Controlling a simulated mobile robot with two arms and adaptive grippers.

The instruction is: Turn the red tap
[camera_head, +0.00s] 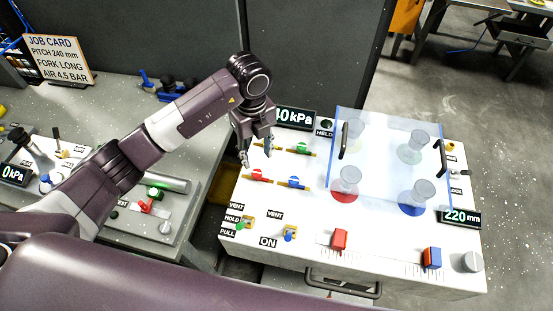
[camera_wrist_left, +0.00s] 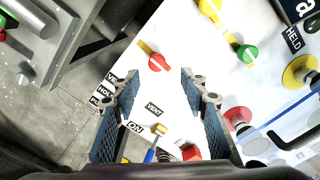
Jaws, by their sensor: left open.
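The red tap (camera_head: 257,174) is a small red handle on a brass pipe on the white panel top, left of the blue tap (camera_head: 294,181) and in front of the yellow and green taps. In the wrist view the red tap (camera_wrist_left: 158,62) lies beyond the fingertips, in the gap between them. My left gripper (camera_head: 257,155) points down above the panel's left part, with its fingers apart and empty. It seems above the tap, not touching it. In the wrist view the fingers (camera_wrist_left: 160,88) are spread wide. My right gripper is out of view.
The green tap (camera_head: 300,147) stands behind the blue one. A clear guard (camera_head: 378,155) with black handles covers suction cups to the right. Toggle switches (camera_head: 290,233) and a red slider (camera_head: 339,240) sit near the front edge. A grey bench (camera_head: 200,213) stands left.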

